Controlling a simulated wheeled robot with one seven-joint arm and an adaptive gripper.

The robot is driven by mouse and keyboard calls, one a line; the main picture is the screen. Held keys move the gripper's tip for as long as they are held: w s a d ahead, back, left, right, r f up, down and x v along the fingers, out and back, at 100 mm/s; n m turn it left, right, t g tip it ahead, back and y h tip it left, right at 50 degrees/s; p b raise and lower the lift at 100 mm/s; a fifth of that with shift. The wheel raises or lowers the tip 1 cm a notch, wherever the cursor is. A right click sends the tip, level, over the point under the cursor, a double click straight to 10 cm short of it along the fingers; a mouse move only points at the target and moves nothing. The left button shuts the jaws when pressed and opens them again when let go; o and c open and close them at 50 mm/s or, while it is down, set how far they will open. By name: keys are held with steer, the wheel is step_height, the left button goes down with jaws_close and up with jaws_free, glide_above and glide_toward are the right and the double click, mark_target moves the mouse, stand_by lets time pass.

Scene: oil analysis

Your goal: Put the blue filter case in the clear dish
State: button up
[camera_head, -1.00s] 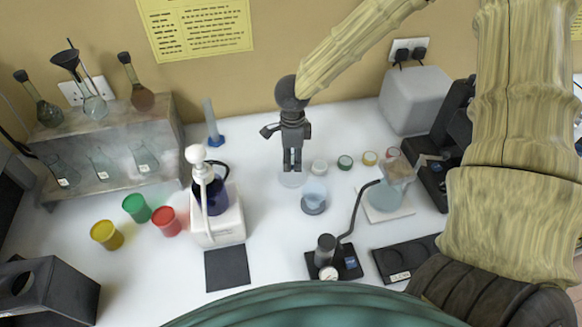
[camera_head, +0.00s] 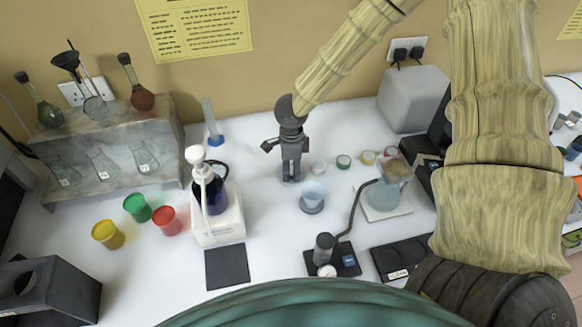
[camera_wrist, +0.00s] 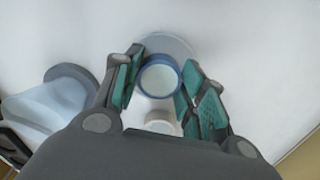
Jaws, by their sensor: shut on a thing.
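My gripper (camera_head: 291,178) is low over the table, pointing down, between the white pump stand and the row of small cases. In the wrist view my gripper (camera_wrist: 158,88) is shut on the blue filter case (camera_wrist: 145,84), a round case with a blue rim and a pale top. The clear dish (camera_wrist: 180,45) shows as a faint pale disc around and beyond the case, which lies over it. I cannot tell whether the case touches the dish floor. In the head view my fingers hide the case and most of the dish.
A white case (camera_head: 318,167) stands close by, with green (camera_head: 343,162) and orange (camera_head: 367,158) ones farther right. The white pump stand (camera_head: 217,218) is at left.

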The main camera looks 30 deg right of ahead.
mark_target(291, 170)
steer(key=o, duration=0.9)
steer(key=shift+c, duration=0.2)
step_height(291, 170, up, 12)
steer(key=b, duration=0.1)
steer(key=shift+r+b, duration=0.15)
steer(key=shift+b, duration=0.2)
